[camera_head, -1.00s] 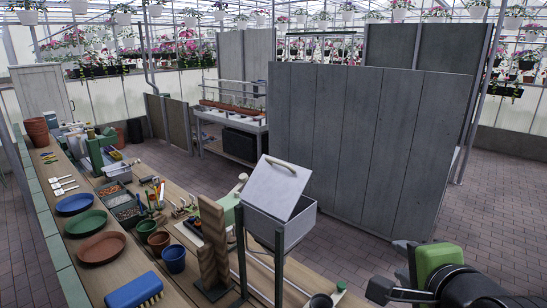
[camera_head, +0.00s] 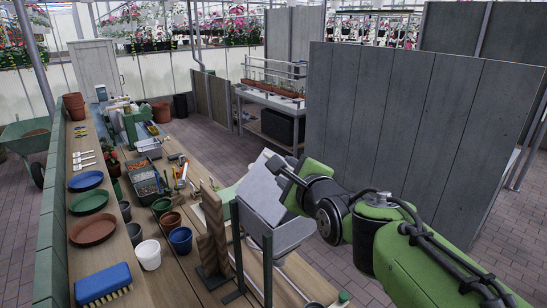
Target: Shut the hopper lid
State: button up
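The hopper (camera_head: 288,236) is a grey metal box on dark posts beside the bench. Its flat grey lid (camera_head: 262,190) is raised and steeply tilted, with its upper edge high above the box. My green and black arm comes in from the right, and my gripper (camera_head: 276,166) is at the lid's upper right edge. The lid's handle is not clearly visible there. I cannot tell whether the gripper touches the lid or whether its fingers are open. My wrist hides part of the space over the box's right side.
A wooden bench (camera_head: 180,268) runs along the left with pots, plates, tools and a blue brush (camera_head: 103,284). A wooden block stack (camera_head: 213,238) stands just left of the hopper. A tall grey panel (camera_head: 410,140) stands behind my arm.

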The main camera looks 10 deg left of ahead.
jog(key=p, duration=0.2)
send_over(265, 181)
jog(key=s+d, duration=0.1)
jog(key=d, duration=0.2)
jog(key=shift+s+f, duration=0.15)
jog(key=shift+f, duration=0.65)
jog(key=shift+w+f, duration=0.15)
jog(key=shift+w, duration=0.15)
jog(key=shift+s, duration=0.1)
grip_shut()
